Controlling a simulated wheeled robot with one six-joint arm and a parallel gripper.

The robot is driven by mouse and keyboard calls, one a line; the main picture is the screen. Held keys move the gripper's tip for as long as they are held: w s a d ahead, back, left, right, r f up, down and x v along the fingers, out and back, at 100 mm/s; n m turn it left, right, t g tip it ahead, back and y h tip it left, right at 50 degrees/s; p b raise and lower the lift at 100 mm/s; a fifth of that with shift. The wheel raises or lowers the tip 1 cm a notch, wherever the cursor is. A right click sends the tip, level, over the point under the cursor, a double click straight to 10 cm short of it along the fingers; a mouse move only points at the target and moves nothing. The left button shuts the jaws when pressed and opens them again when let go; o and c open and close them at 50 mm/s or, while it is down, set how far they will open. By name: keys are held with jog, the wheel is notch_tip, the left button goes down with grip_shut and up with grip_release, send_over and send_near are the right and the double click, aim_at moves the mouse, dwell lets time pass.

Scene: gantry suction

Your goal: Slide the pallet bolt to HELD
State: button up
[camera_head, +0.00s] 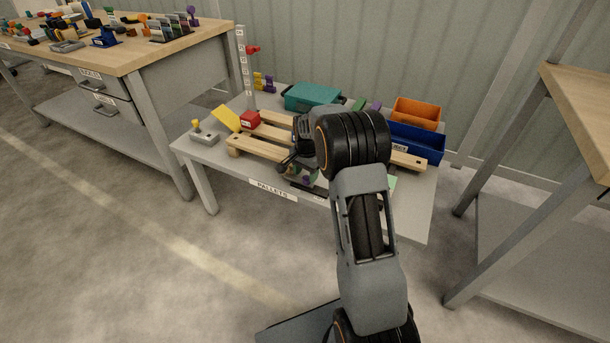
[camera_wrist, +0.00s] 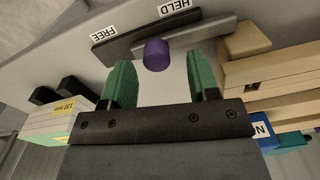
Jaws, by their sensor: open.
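The pallet bolt's purple knob (camera_wrist: 156,55) shows between and just beyond my fingertips in the wrist view. A grey bar (camera_wrist: 205,31) lies beside it along a dark rail (camera_wrist: 125,44). The rail carries an upside-down FREE label (camera_wrist: 110,33) at left and a HELD label (camera_wrist: 174,8) at right; the knob shows between the two. My gripper (camera_wrist: 162,82) is open, with one green finger on each side of the knob's line, and contact is not visible. In the head view the dark rail (camera_head: 308,189) lies at the pallet table's front edge, partly below my gripper (camera_head: 300,168).
A wooden pallet (camera_head: 262,148) lies behind the rail on the grey table (camera_head: 232,170). A red block (camera_head: 250,119), teal case (camera_head: 313,96), blue bin (camera_head: 418,142) and orange bin (camera_head: 416,112) stand around it. Workbenches flank the table.

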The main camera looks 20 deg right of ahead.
notch_tip(320, 180, up, 12)
jog(key=p, duration=0.3)
jog(key=shift+s, duration=0.1)
dwell(0.3)
notch_tip(320, 180, up, 22)
jog(key=n+t+p, duration=0.2)
jog(key=n+p, duration=0.3)
jog(key=p, duration=1)
send_over(306, 177)
jog(key=s+a, duration=0.5)
jog(key=s, duration=0.6)
jog(key=s+a+r+n+t+p, duration=0.1)
jog(key=s+a+r+n+p, duration=0.2)
jog(key=s+r+n+p, duration=0.3)
jog(key=s+r+p, duration=0.5)
jog(key=s+p, duration=0.1)
jog(key=s, duration=0.3)
jog(key=shift+n+p, duration=0.3)
jog(key=shift+r, duration=0.1)
